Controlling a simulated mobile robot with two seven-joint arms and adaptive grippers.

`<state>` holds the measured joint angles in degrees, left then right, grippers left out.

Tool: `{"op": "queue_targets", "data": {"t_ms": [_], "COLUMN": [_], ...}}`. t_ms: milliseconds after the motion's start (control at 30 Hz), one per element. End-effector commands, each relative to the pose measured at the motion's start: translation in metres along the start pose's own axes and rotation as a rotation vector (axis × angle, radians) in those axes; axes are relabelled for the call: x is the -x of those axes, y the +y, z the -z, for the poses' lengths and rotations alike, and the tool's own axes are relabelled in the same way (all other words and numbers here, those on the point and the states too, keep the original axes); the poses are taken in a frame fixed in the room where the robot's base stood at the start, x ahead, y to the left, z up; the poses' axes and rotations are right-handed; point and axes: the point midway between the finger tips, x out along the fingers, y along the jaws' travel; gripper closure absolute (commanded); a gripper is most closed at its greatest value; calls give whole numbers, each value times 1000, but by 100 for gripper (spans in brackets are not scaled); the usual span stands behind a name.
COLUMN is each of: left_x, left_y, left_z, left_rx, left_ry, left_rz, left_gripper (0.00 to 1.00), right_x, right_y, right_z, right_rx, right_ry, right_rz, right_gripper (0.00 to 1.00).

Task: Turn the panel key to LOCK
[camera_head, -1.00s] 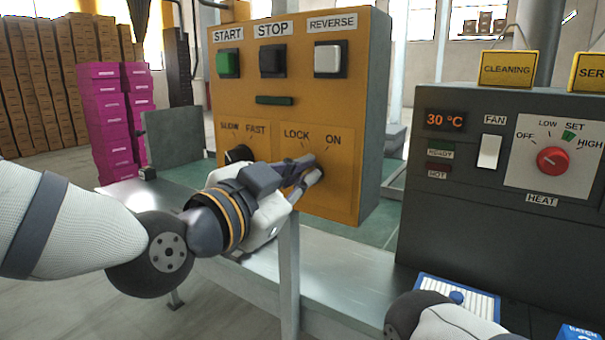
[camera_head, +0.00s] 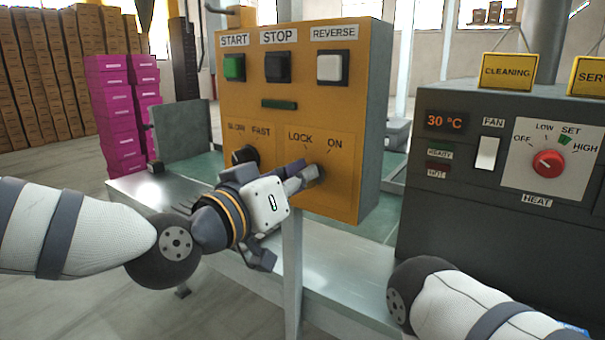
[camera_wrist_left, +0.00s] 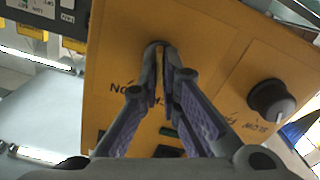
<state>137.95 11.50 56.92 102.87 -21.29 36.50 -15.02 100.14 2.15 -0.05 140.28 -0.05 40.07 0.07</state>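The orange control panel (camera_head: 345,195) carries a key switch with the labels LOCK and ON above it (camera_head: 314,142). My left gripper (camera_head: 314,174) reaches the switch from the left, its fingertips at the panel face. In the left wrist view the fingers (camera_wrist_left: 161,62) come together on the panel key (camera_wrist_left: 157,47), with only a narrow gap between them. The fingers hide most of the key, so its exact direction cannot be read. The panel looks upside down in that view. My right arm is at the lower right; its gripper is out of view.
A black SLOW/FAST knob (camera_head: 243,155) sits left of the key, close to my left gripper. START (camera_head: 233,67), STOP (camera_head: 277,67) and REVERSE (camera_head: 331,68) buttons are above. A dark heater unit (camera_head: 470,215) stands to the right. A metal post (camera_head: 292,275) is below the panel.

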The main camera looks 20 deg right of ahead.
Motion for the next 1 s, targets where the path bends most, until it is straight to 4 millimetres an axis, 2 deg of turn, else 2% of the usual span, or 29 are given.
{"op": "queue_targets", "data": {"t_ms": [400,1000], "left_x": [0,0], "left_y": [-2,-2], "left_z": [-1,-2], "left_rx": [224,276], "left_ry": [-1,-2], "left_rz": [0,0], "left_gripper": [100,100], "right_x": [2,2], "right_y": [0,0], "right_z": [1,1], "right_rx": [0,0], "right_ry": [4,4], "right_rz": [0,0], "right_gripper": [100,100]}}
